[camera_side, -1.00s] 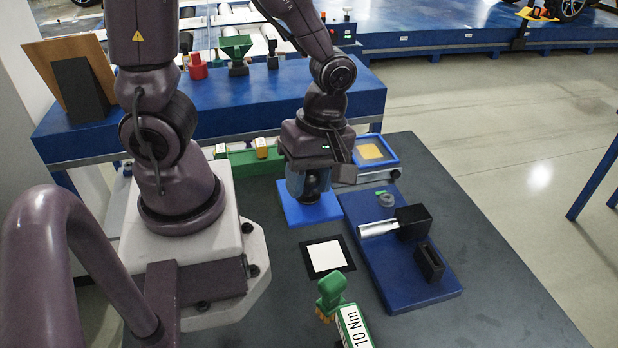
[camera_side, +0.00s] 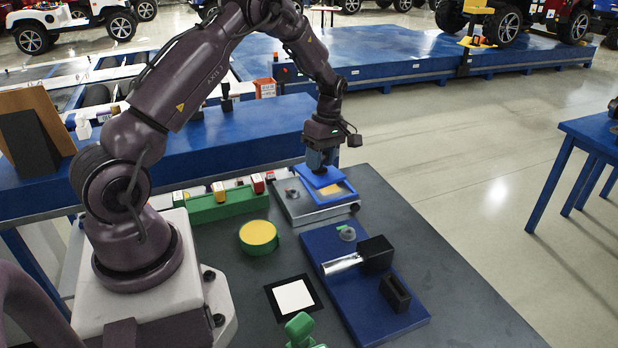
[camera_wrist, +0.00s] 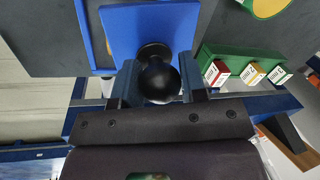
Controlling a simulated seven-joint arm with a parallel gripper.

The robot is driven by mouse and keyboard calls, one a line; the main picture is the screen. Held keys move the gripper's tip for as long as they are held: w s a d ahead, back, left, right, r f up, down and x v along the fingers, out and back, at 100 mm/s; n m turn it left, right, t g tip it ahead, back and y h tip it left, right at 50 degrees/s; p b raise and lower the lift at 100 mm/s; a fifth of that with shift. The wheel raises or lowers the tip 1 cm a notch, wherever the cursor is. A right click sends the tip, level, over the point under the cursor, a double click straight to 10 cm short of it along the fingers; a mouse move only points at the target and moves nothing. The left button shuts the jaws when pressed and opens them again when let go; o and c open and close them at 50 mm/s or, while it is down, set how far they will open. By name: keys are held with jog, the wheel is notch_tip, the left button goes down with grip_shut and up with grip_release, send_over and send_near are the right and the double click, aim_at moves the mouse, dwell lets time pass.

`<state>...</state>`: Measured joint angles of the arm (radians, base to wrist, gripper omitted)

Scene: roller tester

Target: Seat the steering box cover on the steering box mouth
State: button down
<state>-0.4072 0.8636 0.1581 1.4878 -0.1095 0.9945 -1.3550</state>
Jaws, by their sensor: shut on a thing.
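The steering box cover (camera_side: 322,178) is a blue square plate with a black knob (camera_wrist: 158,80). My gripper (camera_side: 321,160) is shut on the knob; the wrist view shows a finger on either side of it. The cover overlaps the blue-rimmed steering box mouth (camera_side: 350,197), set off toward its back left, so the front right of the rim and some yellow inside stay visible. In the wrist view the rim (camera_wrist: 84,25) shows left of the plate (camera_wrist: 145,25). The plate is not lined up with the rim. I cannot tell whether they touch.
A green rack (camera_side: 228,205) with several small boxes stands left of the steering box. A green round stand with a yellow top (camera_side: 258,237) is nearer. A blue board (camera_side: 345,290) carries a black block with a silver cylinder and a black slotted holder (camera_side: 395,293).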

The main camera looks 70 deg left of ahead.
aim_at(329, 172)
jog(key=shift+m, duration=0.8)
jog(key=w, duration=0.1)
jog(key=w+a+r, duration=0.1)
jog(key=w+r, duration=0.1)
jog(key=shift+w+a, duration=0.2)
jog(key=shift+a, duration=0.1)
jog(key=shift+s+r+m, duration=0.1)
jog(key=shift+s+m, duration=0.1)
jog(key=shift+m, duration=0.1)
jog(key=shift+f, duration=2.95)
jog(key=shift+f, duration=0.3)
jog(key=shift+f, duration=0.65)
jog(key=c, duration=0.6)
grip_release()
